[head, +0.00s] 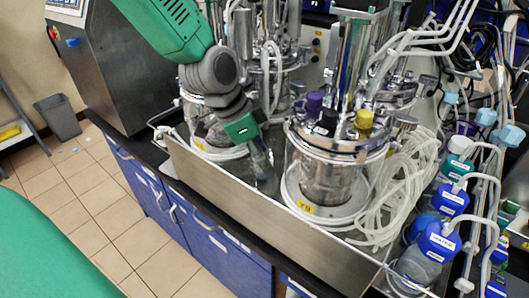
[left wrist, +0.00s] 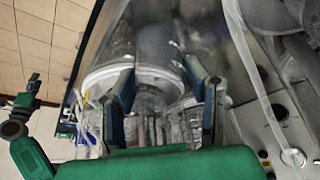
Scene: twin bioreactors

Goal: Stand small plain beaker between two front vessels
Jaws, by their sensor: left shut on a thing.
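My left gripper (head: 256,150) reaches down between the two front vessels. It is shut on the small plain beaker (head: 263,172), a clear glass that is hard to make out against the steel. The right front vessel (head: 330,175) is a glass jar with a metal lid and yellow label. The left front vessel (head: 205,125) is partly hidden behind my arm. In the left wrist view my left gripper's fingers (left wrist: 165,95) are on either side of clear glass. Contact of the beaker with the tray floor cannot be seen.
A steel tray wall (head: 250,212) runs along the bench front. Coiled clear tubing (head: 395,190) lies right of the right vessel. Blue-capped bottles (head: 438,240) stand at the far right. More vessels and tubing stand behind.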

